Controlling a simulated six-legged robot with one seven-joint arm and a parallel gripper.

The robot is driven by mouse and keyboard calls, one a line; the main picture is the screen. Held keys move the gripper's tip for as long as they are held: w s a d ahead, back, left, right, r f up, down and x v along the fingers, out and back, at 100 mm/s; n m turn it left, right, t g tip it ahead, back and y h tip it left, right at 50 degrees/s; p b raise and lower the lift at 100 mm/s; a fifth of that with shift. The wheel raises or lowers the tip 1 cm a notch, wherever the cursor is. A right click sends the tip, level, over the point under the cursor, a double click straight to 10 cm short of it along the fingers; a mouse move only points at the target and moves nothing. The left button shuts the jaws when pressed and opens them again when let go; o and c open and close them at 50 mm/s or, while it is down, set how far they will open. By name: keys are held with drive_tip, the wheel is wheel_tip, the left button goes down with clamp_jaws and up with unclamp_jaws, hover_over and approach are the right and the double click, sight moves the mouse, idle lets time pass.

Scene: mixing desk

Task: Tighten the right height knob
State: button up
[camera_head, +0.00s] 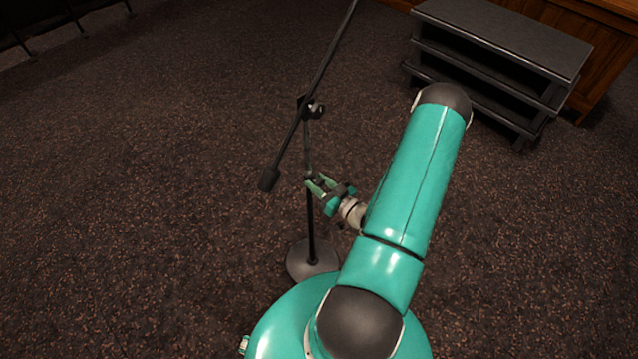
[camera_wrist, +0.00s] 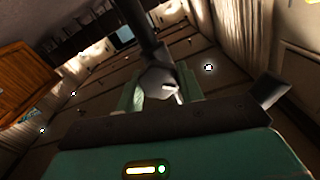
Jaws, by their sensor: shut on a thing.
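A black microphone stand (camera_head: 311,222) stands upright on a round grey base (camera_head: 311,262) on the carpet, left of my arm. A slanted boom (camera_head: 318,78) crosses its top at a clamp (camera_head: 313,107), with a dark counterweight (camera_head: 269,179) at its lower end. My gripper (camera_head: 316,184) reaches the pole at mid-height from the right and is shut on the height knob. In the wrist view the knob (camera_wrist: 160,82) is a grey shape between the green fingers, with the dark pole (camera_wrist: 140,25) above it. The fingers hide part of the knob in the head view.
A dark stepped shelf unit (camera_head: 505,35) stands at the upper right, by a wooden panel (camera_head: 607,60). Thin dark legs (camera_head: 75,18) show at the upper left. The carpet around the stand is clear.

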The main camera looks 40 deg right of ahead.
drive_tip(key=o, duration=1)
drive_tip(key=shift+s, duration=0.1)
drive_tip(key=s, duration=1.3)
drive_tip(key=shift+s+d, duration=0.2)
drive_tip(key=shift+s, duration=0.15)
